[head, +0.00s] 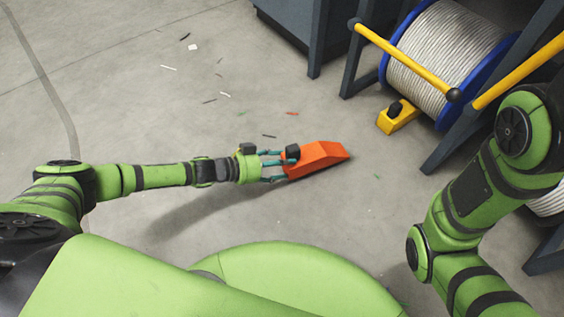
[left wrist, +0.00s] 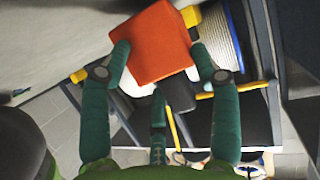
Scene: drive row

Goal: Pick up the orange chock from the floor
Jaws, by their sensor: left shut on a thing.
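The orange chock (head: 320,155) is a wedge-shaped block with a dark knob at its near end. In the head view it is at the tip of my left gripper (head: 274,165), which is shut on it. I cannot tell for sure whether it touches the floor or is a little above it. In the left wrist view the orange chock (left wrist: 158,42) sits between the teal fingers of my left gripper (left wrist: 158,70). My right arm shows at the right of the head view, but its gripper is out of the picture.
A yellow chock (head: 398,116) with a dark knob lies by a blue-rimmed cable reel (head: 450,55) in a dark rack with yellow bars (head: 405,58). A dark cabinet (head: 300,30) stands at the back. Small scraps litter the grey floor (head: 110,110), which is otherwise open at left.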

